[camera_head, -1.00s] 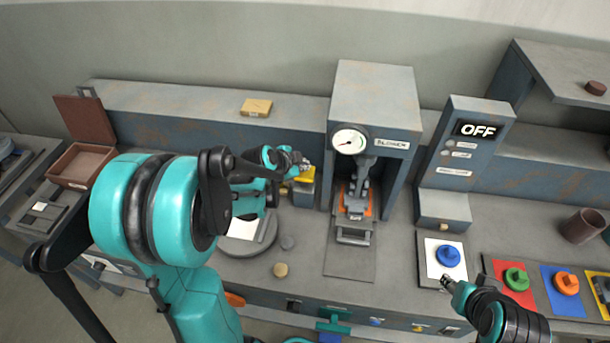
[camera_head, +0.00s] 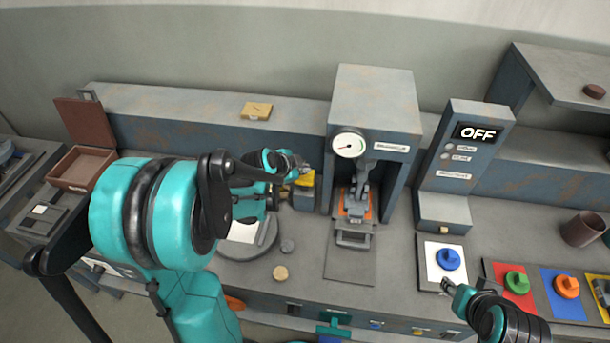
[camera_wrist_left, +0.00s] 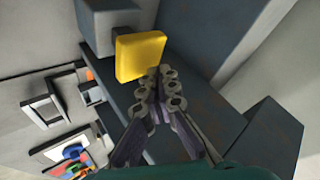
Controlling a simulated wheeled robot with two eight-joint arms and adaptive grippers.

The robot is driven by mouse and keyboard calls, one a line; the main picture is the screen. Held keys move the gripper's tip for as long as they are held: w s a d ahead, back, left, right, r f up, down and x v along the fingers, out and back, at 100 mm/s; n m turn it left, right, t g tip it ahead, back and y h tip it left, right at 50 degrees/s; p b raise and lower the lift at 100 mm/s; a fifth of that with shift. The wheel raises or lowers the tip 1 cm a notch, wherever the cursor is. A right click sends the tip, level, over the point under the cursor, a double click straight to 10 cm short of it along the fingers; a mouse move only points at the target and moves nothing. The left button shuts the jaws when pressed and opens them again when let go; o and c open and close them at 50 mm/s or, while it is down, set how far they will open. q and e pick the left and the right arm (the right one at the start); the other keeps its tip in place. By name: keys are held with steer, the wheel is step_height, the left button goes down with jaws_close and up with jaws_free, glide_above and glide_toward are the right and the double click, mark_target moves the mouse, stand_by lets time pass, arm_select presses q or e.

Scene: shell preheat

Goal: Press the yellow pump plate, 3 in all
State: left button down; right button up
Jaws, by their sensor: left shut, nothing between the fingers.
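The yellow pump plate (camera_head: 306,179) sits on a grey block left of the blower housing, partly hidden by my left gripper in the head view. The yellow plate (camera_wrist_left: 140,57) shows clearly in the left wrist view, just beyond my fingertips. My left gripper (camera_head: 303,168) is shut and empty, with its tips over or at the plate. In the left wrist view its closed fingers (camera_wrist_left: 160,82) are at the plate's lower right edge; I cannot tell whether they touch it. My right gripper (camera_head: 447,287) is near the blue knob, its jaws too small to judge.
The blower housing (camera_head: 372,98) with a round gauge (camera_head: 348,144) stands right of the plate. A panel reading OFF (camera_head: 478,133) is farther right. A blue knob (camera_head: 449,259) sits on a white pad. A round grey disc (camera_head: 232,251) lies left of the blower.

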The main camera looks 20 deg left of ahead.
mark_target(304, 177)
arm_select(q)
steer(key=shift+f, duration=0.15)
steer(key=shift+f+b, duration=0.25)
steer(key=shift+b, duration=0.15)
steer(key=shift+f+b, duration=1.5)
steer(key=shift+f, duration=0.2)
stand_by(1.4)
steer(key=shift+r, duration=0.1)
steer(key=shift+r+p, duration=1.65)
steer(key=shift+r, duration=0.35)
step_height(304, 177, up, 5)
steer(key=p, duration=0.4)
stand_by(1.2)
